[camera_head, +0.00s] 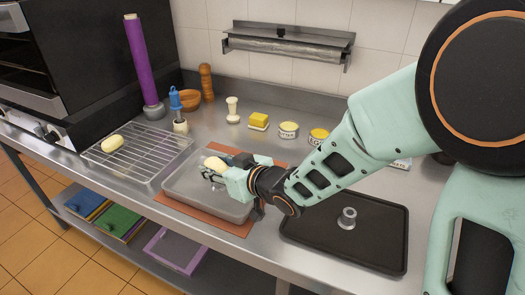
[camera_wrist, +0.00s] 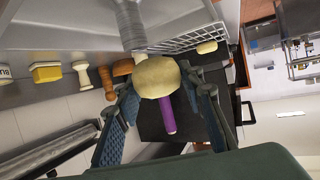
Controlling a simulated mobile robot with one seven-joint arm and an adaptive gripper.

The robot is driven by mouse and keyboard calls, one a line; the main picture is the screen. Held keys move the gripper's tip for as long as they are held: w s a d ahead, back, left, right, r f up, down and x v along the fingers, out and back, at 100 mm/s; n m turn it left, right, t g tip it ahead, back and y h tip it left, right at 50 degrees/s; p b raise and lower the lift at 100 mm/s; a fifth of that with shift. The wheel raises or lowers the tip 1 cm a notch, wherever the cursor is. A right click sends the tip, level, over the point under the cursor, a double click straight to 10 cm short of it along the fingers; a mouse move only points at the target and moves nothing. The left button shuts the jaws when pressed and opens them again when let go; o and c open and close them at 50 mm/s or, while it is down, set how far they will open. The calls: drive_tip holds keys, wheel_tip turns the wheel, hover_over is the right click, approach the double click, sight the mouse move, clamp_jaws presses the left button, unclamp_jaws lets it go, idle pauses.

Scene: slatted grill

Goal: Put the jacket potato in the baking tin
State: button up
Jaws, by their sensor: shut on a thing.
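A pale yellow, rounded potato (camera_head: 214,163) is held in my gripper (camera_head: 217,170). It also shows between the two fingers in the wrist view (camera_wrist: 157,77). The grey baking tin (camera_head: 181,196) lies on an orange-brown mat, and the held potato is over it; my gripper hides part of the tin. I cannot tell how high above the tin's floor the potato is. A second, similar pale potato (camera_head: 112,143) lies on the wire rack (camera_head: 150,161) to the left, and it shows small in the wrist view (camera_wrist: 206,47).
A black tray (camera_head: 375,245) with a small metal piece (camera_head: 347,218) lies to the right. A purple roll on a stand (camera_head: 141,65), a pepper mill (camera_head: 206,82), a white shaker (camera_head: 232,110), a butter dish (camera_head: 258,121) and tins (camera_head: 289,130) stand along the back.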

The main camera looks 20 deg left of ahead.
drive_tip(key=w+d+f, duration=0.1)
drive_tip(key=f, duration=0.1)
drive_tip(key=w+d+f, duration=0.2)
drive_tip(key=f, duration=0.1)
drive_tip(key=shift+f, duration=0.35)
clamp_jaws()
drive_tip(key=f, duration=0.3)
drive_tip(key=shift+w+d+f, duration=0.2)
drive_tip(key=shift+d+f, duration=0.05)
drive_tip(key=shift+f, duration=0.05)
drive_tip(key=shift+w+a+f, duration=0.15)
drive_tip(key=shift+a, duration=0.1)
drive_tip(key=o, duration=0.7)
unclamp_jaws()
drive_tip(key=o, duration=0.5)
drive_tip(key=shift+a+r, duration=0.1)
drive_tip(key=shift+r, duration=0.25)
drive_tip(key=v, duration=1.2)
drive_tip(key=shift+a, duration=0.1)
